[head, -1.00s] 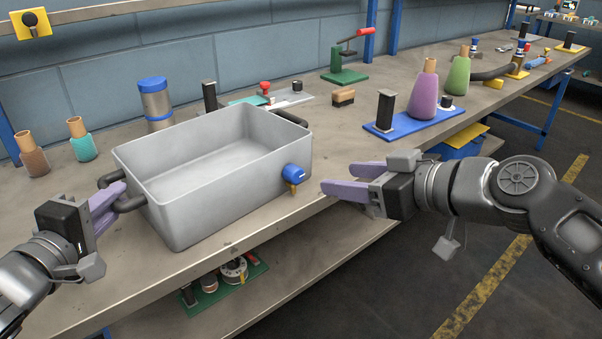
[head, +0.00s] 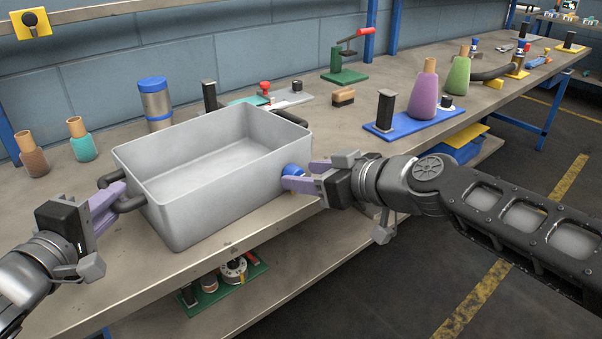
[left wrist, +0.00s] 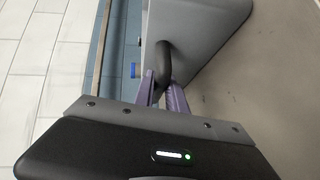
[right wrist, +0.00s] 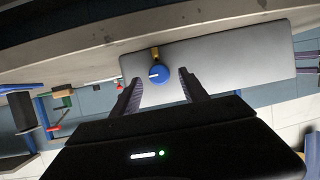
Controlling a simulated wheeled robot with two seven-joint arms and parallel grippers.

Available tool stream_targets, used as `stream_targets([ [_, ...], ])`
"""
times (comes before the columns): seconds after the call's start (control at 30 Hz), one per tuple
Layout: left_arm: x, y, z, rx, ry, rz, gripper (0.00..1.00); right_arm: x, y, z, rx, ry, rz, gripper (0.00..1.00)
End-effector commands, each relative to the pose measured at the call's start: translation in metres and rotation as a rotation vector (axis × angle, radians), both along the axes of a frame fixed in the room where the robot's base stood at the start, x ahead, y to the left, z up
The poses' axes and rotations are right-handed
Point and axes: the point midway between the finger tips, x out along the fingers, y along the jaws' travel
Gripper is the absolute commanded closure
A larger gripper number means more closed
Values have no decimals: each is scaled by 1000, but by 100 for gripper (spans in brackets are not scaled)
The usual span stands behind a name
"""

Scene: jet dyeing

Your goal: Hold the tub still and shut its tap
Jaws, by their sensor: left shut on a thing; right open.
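The grey tub (head: 190,205) stands on the workbench near its front edge; it also shows in the left wrist view (left wrist: 205,35) and right wrist view (right wrist: 220,60). My left gripper (head: 118,197) is shut on the tub's dark side handle (head: 132,204), seen between its fingers in the left wrist view (left wrist: 162,62). The tap's blue knob (head: 292,170) is on the tub's right end, partly hidden by my right gripper (head: 302,175). In the right wrist view the blue knob (right wrist: 159,75), with a white mark and brass spout (right wrist: 155,53), lies between the open fingers, with gaps on both sides.
A blue-lidded canister (head: 155,103) stands behind the tub. A blue board (head: 415,124) with a purple cone (head: 424,92) lies to the right. The bench front edge is close beneath my right gripper.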

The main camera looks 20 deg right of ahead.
Motion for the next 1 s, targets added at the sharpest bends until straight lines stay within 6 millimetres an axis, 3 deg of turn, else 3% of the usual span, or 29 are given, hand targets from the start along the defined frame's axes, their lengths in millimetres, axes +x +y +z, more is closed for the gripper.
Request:
stream_targets([
  [0.2,0,0,-1,0,1,0,100,16,9,-7,0,0,1,48],
  [0.47,0,0,-1,0,1,0,100,17,9,-7,0,-1,0,48],
  [1.0,0,0,-1,0,1,0,100,16,8,-7,0,-1,0,91],
])
